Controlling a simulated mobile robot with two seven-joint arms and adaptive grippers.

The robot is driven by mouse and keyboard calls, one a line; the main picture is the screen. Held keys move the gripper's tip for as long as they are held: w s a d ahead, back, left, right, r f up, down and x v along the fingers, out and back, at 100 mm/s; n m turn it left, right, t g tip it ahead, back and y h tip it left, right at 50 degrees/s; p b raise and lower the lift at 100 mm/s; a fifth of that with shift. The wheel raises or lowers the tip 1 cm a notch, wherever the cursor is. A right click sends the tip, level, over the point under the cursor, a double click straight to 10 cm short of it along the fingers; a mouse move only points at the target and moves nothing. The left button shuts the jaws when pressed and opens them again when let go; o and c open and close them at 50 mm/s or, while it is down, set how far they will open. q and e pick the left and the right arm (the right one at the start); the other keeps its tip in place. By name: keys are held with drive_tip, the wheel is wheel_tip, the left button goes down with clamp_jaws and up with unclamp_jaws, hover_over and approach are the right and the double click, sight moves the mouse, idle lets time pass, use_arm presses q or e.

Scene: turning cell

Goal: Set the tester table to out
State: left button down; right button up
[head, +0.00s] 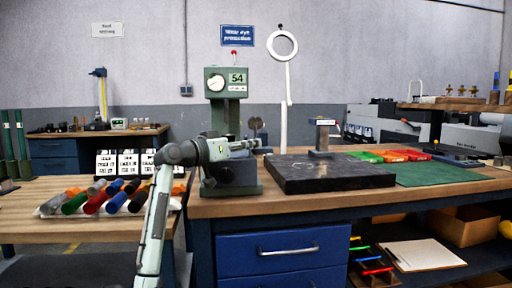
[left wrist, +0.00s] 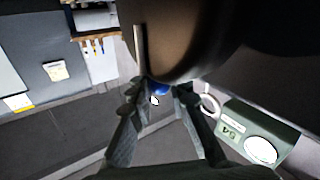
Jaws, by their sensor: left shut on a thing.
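The green tester (head: 226,84) stands on the left end of the wooden bench, with a round dial and a display reading 54. In the left wrist view its head (left wrist: 258,135) shows upside down at the lower right. My left gripper (head: 262,150) reaches across the front of the tester at the height of its table, which the gripper and arm largely hide. In the left wrist view the fingers (left wrist: 164,92) close in at a large dark rounded part (left wrist: 180,40). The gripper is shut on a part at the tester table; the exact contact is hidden. My right gripper is not in view.
A black stone plate (head: 325,172) with a small stand (head: 322,137) lies right of the tester. A white ring-shaped lamp (head: 283,45) rises behind. Coloured cylinders (head: 98,203) lie on the left table. A green mat (head: 425,171) is at the right.

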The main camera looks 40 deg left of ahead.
use_arm(q)
drive_tip(key=shift+d+f, duration=0.15)
drive_tip(key=shift+f, duration=0.05)
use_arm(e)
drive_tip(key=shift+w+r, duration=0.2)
use_arm(q)
drive_tip(key=c, duration=1.4)
unclamp_jaws()
drive_tip(key=shift+s+r, duration=0.15)
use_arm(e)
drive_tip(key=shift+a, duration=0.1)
use_arm(q)
drive_tip(key=shift+s, duration=0.1)
drive_tip(key=s, duration=0.4)
drive_tip(key=s+a, duration=0.1)
drive_tip(key=s, duration=0.6)
drive_tip(key=shift+s+a, duration=0.2)
drive_tip(key=shift+s, duration=0.2)
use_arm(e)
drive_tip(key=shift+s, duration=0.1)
